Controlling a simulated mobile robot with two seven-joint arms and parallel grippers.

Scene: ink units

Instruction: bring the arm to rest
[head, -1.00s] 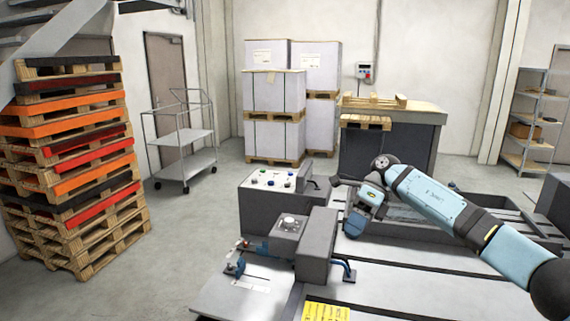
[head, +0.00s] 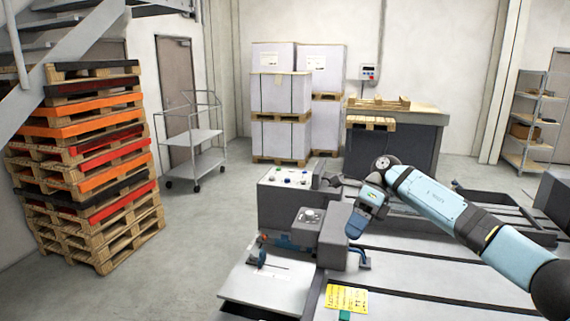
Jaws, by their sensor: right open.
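My right arm (head: 440,205) is light blue with dark joints and comes in from the right edge. It reaches over the grey machine bed (head: 420,267). My right gripper (head: 355,224) points down and toward the viewer at the arm's end, beside the dark machine housing (head: 333,238). Its jaws are small in this view, and nothing shows held in them. It appears above the bed, but I cannot tell how far. My left gripper is not in the head view.
A control panel with buttons (head: 290,177) stands behind the housing. A yellow label (head: 347,299) lies at the front. Stacked pallets (head: 90,190) stand at the left, a trolley (head: 195,137) behind them, and wrapped boxes (head: 281,95) at the back. The floor between is clear.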

